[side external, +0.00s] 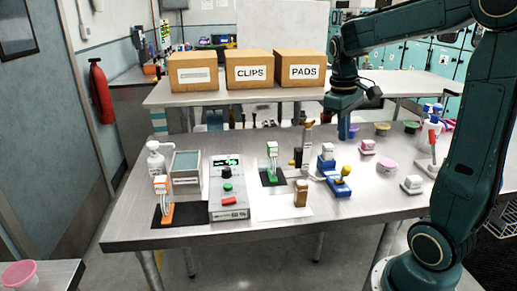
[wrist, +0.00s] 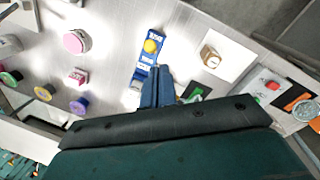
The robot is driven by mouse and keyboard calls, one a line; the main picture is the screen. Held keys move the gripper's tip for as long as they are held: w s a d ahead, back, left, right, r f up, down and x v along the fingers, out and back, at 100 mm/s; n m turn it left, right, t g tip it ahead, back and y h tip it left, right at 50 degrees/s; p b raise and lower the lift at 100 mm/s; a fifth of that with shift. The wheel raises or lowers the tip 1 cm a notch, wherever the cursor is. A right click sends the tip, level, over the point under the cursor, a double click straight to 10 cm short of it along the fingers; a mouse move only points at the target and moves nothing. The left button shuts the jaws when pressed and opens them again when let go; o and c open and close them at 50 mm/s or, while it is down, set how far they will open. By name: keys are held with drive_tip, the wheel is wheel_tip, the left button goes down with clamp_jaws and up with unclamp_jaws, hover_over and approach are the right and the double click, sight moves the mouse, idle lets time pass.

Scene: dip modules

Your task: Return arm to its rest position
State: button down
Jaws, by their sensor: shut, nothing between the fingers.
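My gripper (side external: 347,130) hangs from my arm above the back right part of the metal table. Its blue fingers are together and empty in the wrist view (wrist: 158,86). A blue module with a yellow knob (wrist: 150,47) lies beyond the fingertips in that view, and it stands on the table in the side view (side external: 338,184). A green module (side external: 272,158) stands on a black mat at the middle. An orange module (side external: 165,204) stands on another black mat at the left. The fingers partly hide the table below them in the wrist view.
A control box (side external: 228,188) with a lit green display stands between the mats. A brown jar (side external: 300,194) stands on a white sheet. A pink tub (side external: 387,167) and several small items occupy the table's right. Cardboard boxes (side external: 250,71) stand on the bench behind.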

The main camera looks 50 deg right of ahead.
drive_tip(key=s+a+n+t, duration=0.1)
drive_tip(key=s+a+t, duration=0.2)
drive_tip(key=a, duration=0.6)
drive_tip(key=s+a+r+n+t+y, duration=0.1)
drive_tip(key=s+a+t, duration=0.2)
drive_tip(key=a, duration=0.6)
drive_tip(key=shift+s+r+t, duration=0.15)
drive_tip(key=shift+s+t, duration=0.15)
drive_tip(key=shift+s, duration=0.7)
